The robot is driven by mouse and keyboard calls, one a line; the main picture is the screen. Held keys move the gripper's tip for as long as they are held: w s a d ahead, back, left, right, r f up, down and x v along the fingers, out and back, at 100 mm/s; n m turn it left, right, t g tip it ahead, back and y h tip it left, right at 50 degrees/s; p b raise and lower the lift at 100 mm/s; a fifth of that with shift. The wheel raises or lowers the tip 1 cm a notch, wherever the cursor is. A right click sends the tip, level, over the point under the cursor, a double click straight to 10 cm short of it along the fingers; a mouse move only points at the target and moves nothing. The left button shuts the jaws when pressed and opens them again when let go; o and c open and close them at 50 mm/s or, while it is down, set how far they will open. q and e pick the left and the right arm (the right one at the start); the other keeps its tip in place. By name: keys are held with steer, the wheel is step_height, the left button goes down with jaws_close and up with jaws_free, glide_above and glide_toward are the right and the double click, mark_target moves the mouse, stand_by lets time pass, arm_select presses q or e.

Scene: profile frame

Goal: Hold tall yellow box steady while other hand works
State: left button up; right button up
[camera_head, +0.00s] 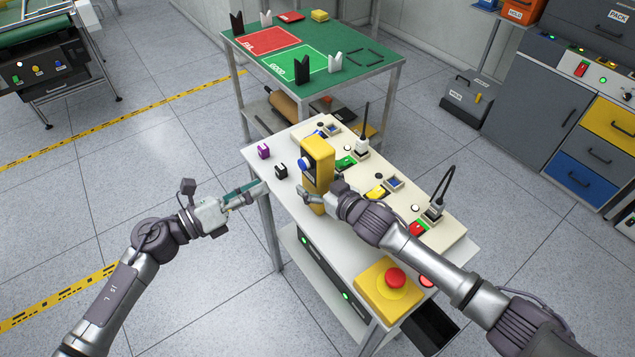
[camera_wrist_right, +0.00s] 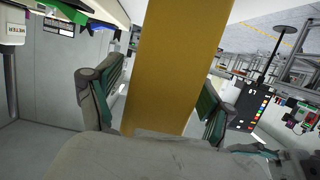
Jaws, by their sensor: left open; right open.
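The tall yellow box (camera_head: 318,152) stands upright on the white table (camera_head: 262,148), with a blue round button on its left side. In the right wrist view the box (camera_wrist_right: 175,70) rises between the two teal-padded fingers of my right gripper (camera_wrist_right: 158,100), with gaps visible beside it. In the head view my right gripper (camera_head: 322,195) is at the lower part of the box, and the box and gripper partly hide each other. My left gripper (camera_head: 250,192) is open and empty, off the table's left edge, apart from the box.
A cream panel (camera_head: 440,238) with switches, colored buttons and upright cables lies right of the box. A purple block (camera_head: 263,152) and a black block (camera_head: 281,171) sit on the left. A yellow emergency-stop box (camera_head: 372,301) is at the front. A green-topped table (camera_head: 350,82) stands behind.

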steer(key=c, duration=1.5)
steer(key=shift+c, duration=0.2)
arm_select(q)
jaws_close()
stand_by(0.6)
